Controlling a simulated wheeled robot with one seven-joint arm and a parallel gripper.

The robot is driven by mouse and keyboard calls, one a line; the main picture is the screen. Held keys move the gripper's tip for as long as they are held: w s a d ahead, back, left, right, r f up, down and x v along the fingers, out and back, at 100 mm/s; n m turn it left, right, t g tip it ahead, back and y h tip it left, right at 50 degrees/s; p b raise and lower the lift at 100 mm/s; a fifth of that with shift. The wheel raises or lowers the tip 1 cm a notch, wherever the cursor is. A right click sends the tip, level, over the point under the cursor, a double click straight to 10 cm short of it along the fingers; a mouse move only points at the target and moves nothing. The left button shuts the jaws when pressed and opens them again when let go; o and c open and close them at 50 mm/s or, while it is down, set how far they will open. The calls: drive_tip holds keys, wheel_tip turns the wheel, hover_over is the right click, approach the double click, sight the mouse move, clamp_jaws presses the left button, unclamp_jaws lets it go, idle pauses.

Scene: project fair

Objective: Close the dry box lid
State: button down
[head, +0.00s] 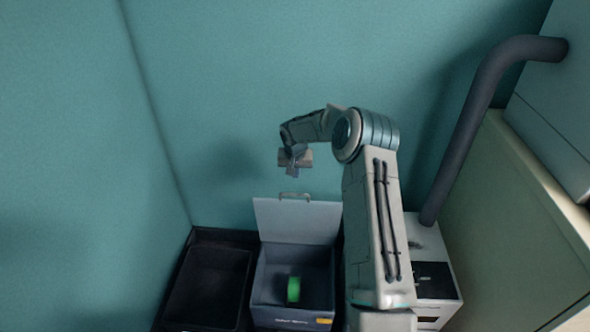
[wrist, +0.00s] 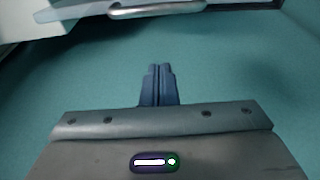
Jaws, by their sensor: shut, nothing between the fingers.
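The dry box (head: 288,322) stands below my arm in the head view, with a green roll inside. Its grey lid (head: 298,221) is raised at the back of the box, open, with a metal handle (head: 295,196) on its top edge. The lid edge (wrist: 60,18) and the handle (wrist: 157,9) also show at the top of the wrist view. My gripper (head: 292,172) is above the lid and apart from it. In the wrist view the fingers (wrist: 159,70) are together, with nothing between them.
A black open bin (head: 207,288) stands left of the dry box. A thick dark pipe (head: 470,125) runs down on the right. Teal walls stand behind and left.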

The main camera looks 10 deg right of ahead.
sight(295, 200)
drive_tip(key=s+f, duration=0.1)
drive_tip(key=f, duration=0.2)
drive_tip(key=s+f, duration=0.1)
drive_tip(key=shift+s+a+f, duration=0.15)
drive_tip(key=shift+s+a, duration=0.2)
drive_tip(key=shift+a, duration=0.05)
drive_tip(key=shift+s+a+f, duration=0.1)
drive_tip(key=shift+a, duration=0.05)
